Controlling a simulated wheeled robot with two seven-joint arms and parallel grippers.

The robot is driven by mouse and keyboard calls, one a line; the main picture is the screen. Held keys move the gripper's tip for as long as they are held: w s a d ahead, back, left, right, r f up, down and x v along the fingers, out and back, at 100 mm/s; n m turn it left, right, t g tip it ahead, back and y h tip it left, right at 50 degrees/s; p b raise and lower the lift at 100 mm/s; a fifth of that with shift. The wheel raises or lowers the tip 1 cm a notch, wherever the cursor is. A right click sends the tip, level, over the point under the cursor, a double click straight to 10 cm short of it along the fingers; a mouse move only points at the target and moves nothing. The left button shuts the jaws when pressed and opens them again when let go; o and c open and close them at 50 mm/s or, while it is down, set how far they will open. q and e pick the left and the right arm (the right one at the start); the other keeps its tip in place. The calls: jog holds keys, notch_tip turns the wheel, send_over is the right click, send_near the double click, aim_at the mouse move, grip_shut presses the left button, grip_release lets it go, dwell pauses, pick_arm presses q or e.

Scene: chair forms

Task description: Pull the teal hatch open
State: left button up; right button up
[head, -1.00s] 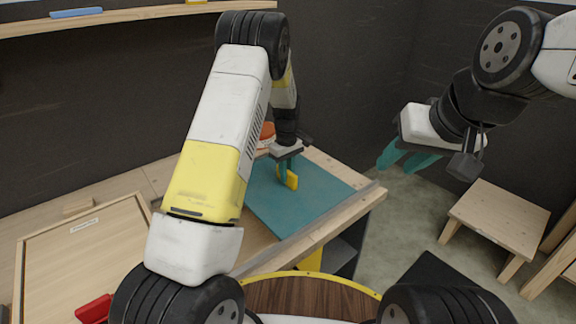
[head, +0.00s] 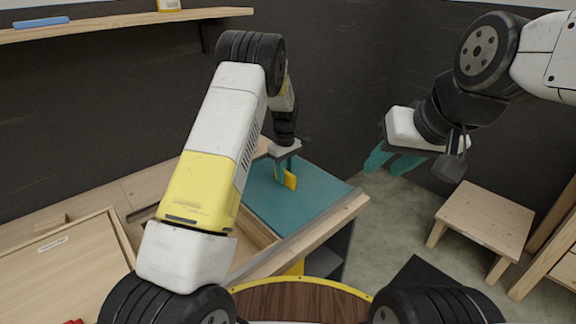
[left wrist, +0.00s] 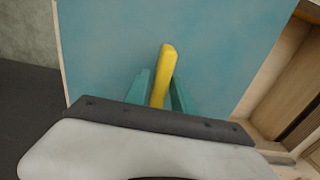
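The teal hatch (head: 315,200) is a flat sliding panel on the wooden bench, with its right edge near the bench's right end. A yellow handle (head: 290,181) stands up from it. My left gripper (head: 284,172) points down at the handle. In the left wrist view its teal fingers (left wrist: 160,92) are shut on the handle (left wrist: 165,70), one on each side. Bare wooden compartment (head: 250,240) shows left of the hatch, partly hidden by my left arm; it also shows at right in the wrist view. My right gripper (head: 392,162) is open, empty, above the floor.
A pale wooden panel (head: 65,262) lies at the bench's left, with a small wood block (head: 50,224) behind it. A stool (head: 485,220) stands at right. A shelf (head: 130,20) runs along the dark wall. Floor between bench and stool is clear.

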aim_at(285, 171)
pick_arm(q)
jog(key=shift+o, duration=0.2)
jog(key=shift+r, duration=3.9)
jog(key=shift+a+r, duration=0.1)
jog(key=shift+r, duration=0.1)
jog(key=s+a+r+m+t+h, duration=0.1)
jog(key=s+a+r+m+t, duration=0.15)
jog(key=s+r, duration=0.65)
jog(key=s+a+r+m+t+h, duration=0.15)
jog(key=s+a+r, duration=0.25)
jog(key=s+r, duration=0.45)
jog(key=s+r+m+t, duration=0.1)
jog(key=s+m, duration=0.1)
jog(key=s, duration=0.7)
jog(key=s+a+r+m+t, duration=0.1)
jog(key=s+r+m, duration=0.1)
jog(key=s, duration=0.7)
jog(key=shift+s+a+r+m, duration=0.25)
jog(key=shift+s+m, duration=0.15)
jog(key=shift+m, duration=0.4)
